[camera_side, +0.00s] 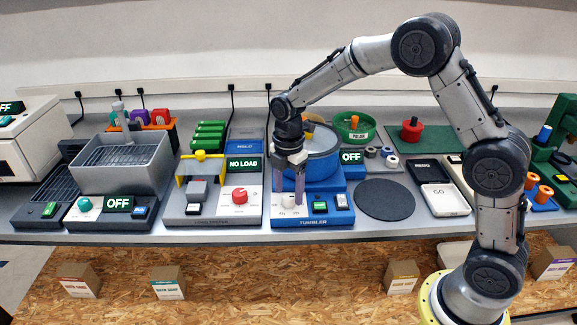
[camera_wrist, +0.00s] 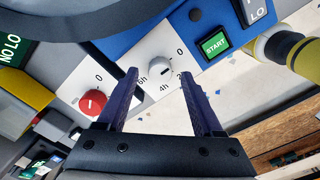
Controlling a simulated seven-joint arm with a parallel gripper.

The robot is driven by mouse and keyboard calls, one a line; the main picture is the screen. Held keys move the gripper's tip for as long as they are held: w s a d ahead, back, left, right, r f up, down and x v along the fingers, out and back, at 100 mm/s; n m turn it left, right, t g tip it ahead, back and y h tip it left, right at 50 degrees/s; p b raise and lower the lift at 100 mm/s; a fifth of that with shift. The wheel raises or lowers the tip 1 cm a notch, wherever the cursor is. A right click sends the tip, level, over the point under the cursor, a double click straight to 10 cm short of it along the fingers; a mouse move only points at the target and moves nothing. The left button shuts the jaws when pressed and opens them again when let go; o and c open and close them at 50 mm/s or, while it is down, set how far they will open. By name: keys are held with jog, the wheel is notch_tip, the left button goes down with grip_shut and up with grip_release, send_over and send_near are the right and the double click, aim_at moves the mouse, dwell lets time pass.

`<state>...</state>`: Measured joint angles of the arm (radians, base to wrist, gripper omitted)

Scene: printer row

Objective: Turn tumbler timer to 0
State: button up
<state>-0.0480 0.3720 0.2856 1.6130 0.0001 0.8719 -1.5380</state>
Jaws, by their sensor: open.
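The blue tumbler (camera_side: 312,200) stands mid-bench with a round blue drum on top and a green OFF display at its right. In the side view the knob (camera_side: 289,199) shows between my fingers. My gripper (camera_wrist: 158,82) is open, one finger on each side of the knob in the wrist view. I cannot tell whether either finger touches it. The knob's pointer is too small to read surely.
A green START button (camera_wrist: 215,44) is right of the dial. A red knob (camera_wrist: 93,102) on the neighbouring tester is left of my fingers. A round dark mat (camera_side: 383,200) lies right of the tumbler. The bench's front edge is close by.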

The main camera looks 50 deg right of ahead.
aim_at(289, 196)
notch_tip(289, 196, up, 13)
jog(key=shift+f, duration=0.2)
dwell(0.3)
